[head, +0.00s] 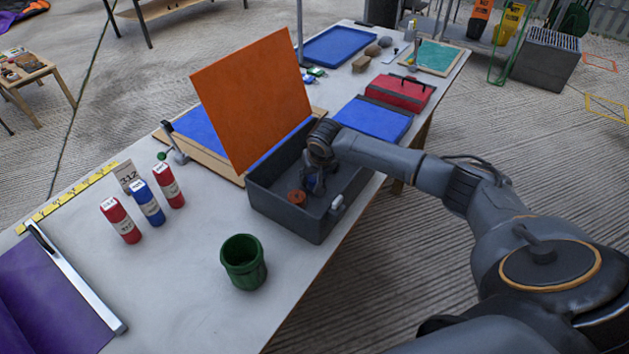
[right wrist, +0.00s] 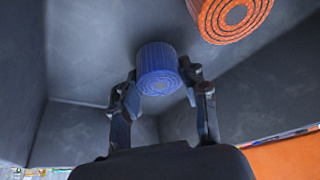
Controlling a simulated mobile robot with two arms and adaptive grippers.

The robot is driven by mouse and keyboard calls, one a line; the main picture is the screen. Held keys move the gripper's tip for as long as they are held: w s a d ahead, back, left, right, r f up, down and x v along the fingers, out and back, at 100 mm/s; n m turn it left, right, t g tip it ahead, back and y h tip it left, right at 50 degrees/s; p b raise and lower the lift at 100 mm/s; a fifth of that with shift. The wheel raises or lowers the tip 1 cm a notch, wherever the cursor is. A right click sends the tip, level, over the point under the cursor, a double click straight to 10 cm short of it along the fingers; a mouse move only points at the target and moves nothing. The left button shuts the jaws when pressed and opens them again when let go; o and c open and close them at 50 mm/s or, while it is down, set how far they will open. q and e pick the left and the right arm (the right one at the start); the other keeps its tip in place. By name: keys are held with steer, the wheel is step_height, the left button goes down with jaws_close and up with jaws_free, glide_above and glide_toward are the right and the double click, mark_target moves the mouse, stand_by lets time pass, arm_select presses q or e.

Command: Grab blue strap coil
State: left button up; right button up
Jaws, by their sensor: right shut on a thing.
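The blue strap coil (right wrist: 158,62) is a short ribbed roll, seen in the right wrist view between the two fingers of my right gripper (right wrist: 160,80). The fingers touch it on both sides. In the head view my right gripper (head: 313,182) reaches down into an open grey box (head: 282,218), and the coil is mostly hidden there. An orange strap coil (head: 297,196) lies in the box beside the gripper. It also shows in the right wrist view (right wrist: 234,14), apart from the fingers. My left gripper is not in view.
An upright orange panel (head: 252,100) stands at the box's back left side. A green cup (head: 243,262) stands in front, with red and blue cylinders (head: 148,202) to the left. A blue case (head: 374,118) and red case (head: 400,92) lie behind. The table between cup and cylinders is clear.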

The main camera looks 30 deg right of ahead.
mark_target(314, 176)
steer(key=shift+r, duration=5)
